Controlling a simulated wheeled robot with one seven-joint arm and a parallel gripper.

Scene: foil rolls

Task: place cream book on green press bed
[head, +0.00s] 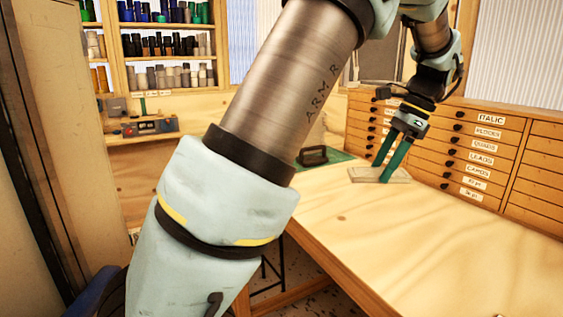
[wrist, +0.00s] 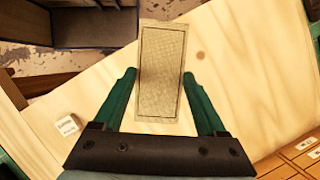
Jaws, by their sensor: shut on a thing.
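The cream book (head: 362,175) is a flat, pale block at the far part of the wooden table. My gripper (head: 383,172) points down with its green fingers on either side of it. In the wrist view the cream book (wrist: 161,70) lies lengthwise between the fingertips of my gripper (wrist: 159,76), which is shut on it. I cannot tell whether the book touches the table or is just above it. A flat green surface (head: 337,157), perhaps the green press bed, lies left of the book in the head view, partly hidden by my arm.
A dark handled object (head: 313,156) stands by the green surface. A labelled drawer cabinet (head: 474,150) lines the table's back right. A small white labelled block (wrist: 68,125) shows in the wrist view. The table's front (head: 430,240) is clear.

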